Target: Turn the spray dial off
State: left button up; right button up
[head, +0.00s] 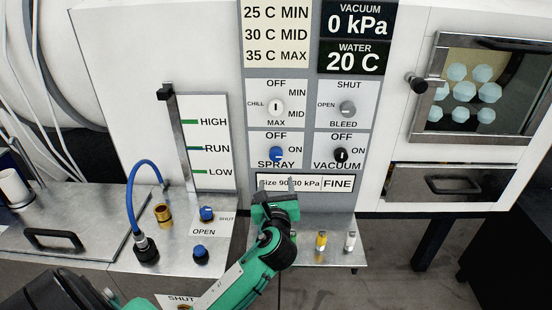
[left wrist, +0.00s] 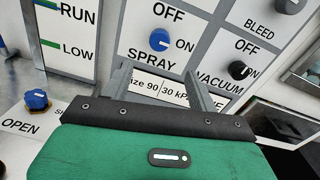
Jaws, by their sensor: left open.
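The spray dial (head: 276,154) is a blue knob on a white plate, with OFF above it, ON to its right and SPRAY below. It also shows in the left wrist view (left wrist: 158,41). I cannot clearly tell which mark its pointer faces. My left gripper (head: 280,184) is open and empty, just below the dial and in front of the size label. In the left wrist view its two fingers (left wrist: 158,74) are spread apart below the knob, not touching it. My right gripper is not in view.
The black vacuum dial (head: 341,155) is right of the spray dial. The chill dial (head: 276,107) and bleed dial (head: 347,108) are above. A small shelf (head: 338,255) with vials lies below. Blue valve knobs (head: 207,214) and a blue hose (head: 132,190) are at left.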

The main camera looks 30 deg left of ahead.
aim_at(276, 157)
pick_arm(q)
jog(key=p+x, duration=0.2)
jog(key=x, duration=1.1)
jog(key=shift+w+a+p, duration=0.2)
jog(key=shift+w+p, duration=0.05)
jog(key=shift+p, duration=0.05)
jog(key=shift+r, duration=0.1)
jog(key=c, duration=1)
